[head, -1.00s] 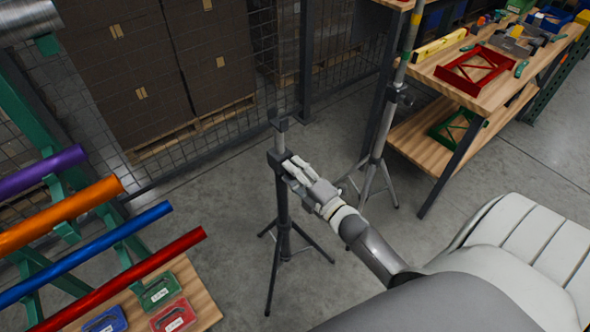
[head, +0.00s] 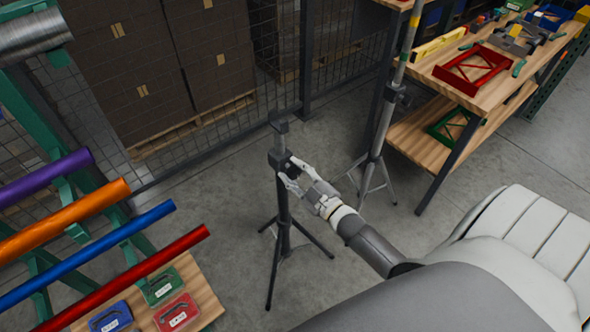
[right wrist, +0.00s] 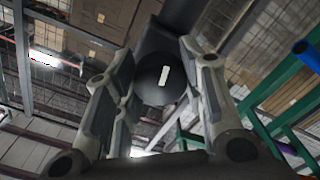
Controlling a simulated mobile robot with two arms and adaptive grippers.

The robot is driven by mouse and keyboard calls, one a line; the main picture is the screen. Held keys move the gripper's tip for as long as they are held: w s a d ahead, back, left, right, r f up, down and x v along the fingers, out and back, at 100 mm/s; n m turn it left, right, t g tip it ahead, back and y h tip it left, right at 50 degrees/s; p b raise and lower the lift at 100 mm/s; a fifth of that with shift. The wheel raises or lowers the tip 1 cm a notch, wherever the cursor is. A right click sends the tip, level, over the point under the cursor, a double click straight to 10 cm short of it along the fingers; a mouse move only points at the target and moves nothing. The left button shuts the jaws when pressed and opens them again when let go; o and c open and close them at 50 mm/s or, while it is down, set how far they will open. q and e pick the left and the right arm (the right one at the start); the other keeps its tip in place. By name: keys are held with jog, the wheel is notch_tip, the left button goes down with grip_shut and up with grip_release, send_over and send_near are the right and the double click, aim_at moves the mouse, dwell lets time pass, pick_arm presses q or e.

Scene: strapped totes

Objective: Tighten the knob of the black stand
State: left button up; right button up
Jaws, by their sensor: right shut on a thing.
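The black stand (head: 283,208) is upright on its tripod legs, in the middle of the head view. Its round black knob (right wrist: 158,84) with a white mark sits between my finger pads in the right wrist view. The white mark is tilted slightly from upright there. My right gripper (head: 290,171) is at the stand's collar and is shut on the knob, with one finger to each side. In the head view the fingers mostly hide the knob. My left gripper is not in view.
A grey tripod stand (head: 377,140) stands just to the right, near a wooden workbench (head: 490,95) with tools. A rack with coloured tubes (head: 90,255) is at the left. Stacked boxes (head: 140,70) stand behind a mesh fence. Floor around the black stand is clear.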

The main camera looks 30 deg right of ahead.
jog(key=shift+f+m, duration=0.1)
jog(key=shift+m, duration=0.6)
jog(key=o, duration=1)
jog(key=shift+s, duration=0.1)
jog(key=s, duration=0.8)
jog(key=s+d, duration=0.1)
jog(key=s, duration=0.2)
jog(key=shift+s, duration=0.4)
